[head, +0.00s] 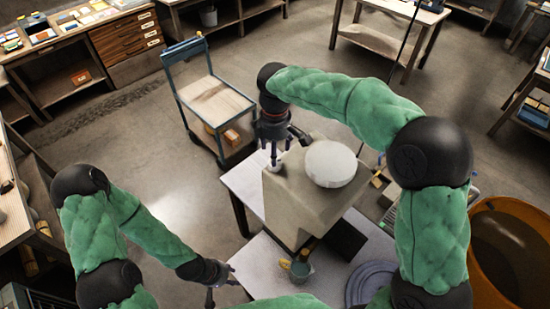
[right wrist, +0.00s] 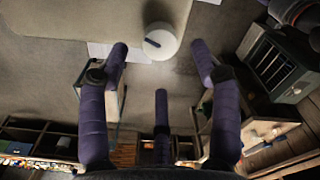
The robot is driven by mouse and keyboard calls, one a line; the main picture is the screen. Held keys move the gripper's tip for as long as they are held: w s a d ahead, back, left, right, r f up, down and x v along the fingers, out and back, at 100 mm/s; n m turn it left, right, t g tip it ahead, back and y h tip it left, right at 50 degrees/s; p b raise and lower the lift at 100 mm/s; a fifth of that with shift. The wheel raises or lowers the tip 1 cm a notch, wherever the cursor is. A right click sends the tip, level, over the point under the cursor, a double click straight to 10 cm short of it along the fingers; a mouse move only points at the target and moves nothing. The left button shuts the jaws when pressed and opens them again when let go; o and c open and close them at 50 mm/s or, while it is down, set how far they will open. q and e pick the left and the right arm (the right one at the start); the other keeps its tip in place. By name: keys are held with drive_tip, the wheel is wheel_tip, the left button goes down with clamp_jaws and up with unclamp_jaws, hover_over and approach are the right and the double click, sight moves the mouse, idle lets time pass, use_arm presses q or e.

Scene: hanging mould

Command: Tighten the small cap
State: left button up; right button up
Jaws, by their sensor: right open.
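The mould (head: 290,205) is a pale beige block on a light table. A large white round cap (head: 330,163) sits on its top. A small white cap (right wrist: 160,42) with a dark bar across its face shows in the right wrist view at the mould's edge. My right gripper (head: 274,158) is over the left end of the mould, largely covering the small cap in the head view. Its dark fingers (right wrist: 161,72) are spread, with the small cap ahead of them and no clear contact. My left gripper (head: 221,284) is low beside the table's left edge, fingers apart and empty.
A blue-framed cart (head: 215,100) stands behind the table (head: 245,183). An orange bin (head: 510,245) stands at right. Open floor lies left of the table.

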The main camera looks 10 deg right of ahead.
wheel_tip(320, 180, down, 4)
drive_tip(key=shift+s+f, duration=0.1)
drive_tip(key=shift+f, duration=0.15)
drive_tip(key=shift+w+f, duration=0.2)
drive_tip(key=shift+f, duration=0.25)
drive_tip(key=shift+s, duration=0.1)
drive_tip(key=shift+c, duration=0.3)
drive_tip(key=c, duration=1.1)
